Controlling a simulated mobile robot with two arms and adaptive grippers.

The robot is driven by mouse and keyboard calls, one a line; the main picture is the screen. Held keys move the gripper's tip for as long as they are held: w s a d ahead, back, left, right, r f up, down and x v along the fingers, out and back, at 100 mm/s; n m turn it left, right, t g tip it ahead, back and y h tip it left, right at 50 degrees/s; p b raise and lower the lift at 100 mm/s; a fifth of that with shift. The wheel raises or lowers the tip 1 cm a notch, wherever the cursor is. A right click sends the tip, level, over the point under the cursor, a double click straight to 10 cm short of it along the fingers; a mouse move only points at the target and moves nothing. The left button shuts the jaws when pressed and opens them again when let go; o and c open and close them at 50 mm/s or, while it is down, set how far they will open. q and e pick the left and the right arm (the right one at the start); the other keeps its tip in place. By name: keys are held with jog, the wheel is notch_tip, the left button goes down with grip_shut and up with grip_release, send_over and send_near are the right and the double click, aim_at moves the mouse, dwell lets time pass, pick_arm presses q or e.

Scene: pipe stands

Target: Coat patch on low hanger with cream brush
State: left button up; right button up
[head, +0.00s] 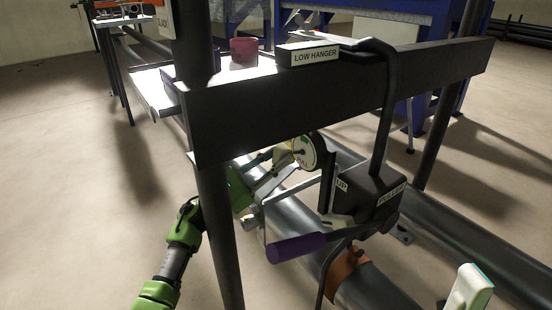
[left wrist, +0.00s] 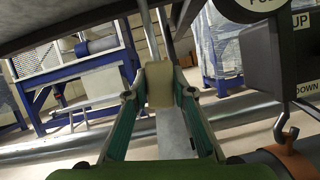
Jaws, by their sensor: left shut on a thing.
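My left gripper (head: 268,180) is partly hidden behind the dark front post in the head view. In the left wrist view its two fingers (left wrist: 160,95) are closed on a cream block (left wrist: 158,83), which looks like part of the cream brush. The rest of the brush cannot be made out clearly. The low hanger (head: 330,95) is a dark beam with a white name label, above my left gripper. I cannot make out the patch on it. A pale piece with a green edge (head: 467,290) at the bottom right looks like part of my right gripper; its jaws cannot be judged.
A puller box (head: 372,190) with a purple-gripped lever (head: 296,247) hangs from the beam by a dark hook. A round dial (head: 307,152) is beside it. An orange-brown band (head: 350,272) circles the pipe below. A dark red cup (head: 243,52) stands behind the beam.

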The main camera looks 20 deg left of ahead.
aim_at(283, 146)
pick_arm(q)
jog(key=shift+w+d+b, duration=0.6)
jog(key=shift+w+b, duration=0.15)
dwell(0.5)
jog(key=shift+s+a+r+p, duration=0.1)
jog(key=shift+r+p, duration=0.95)
jog(key=shift+r, duration=1)
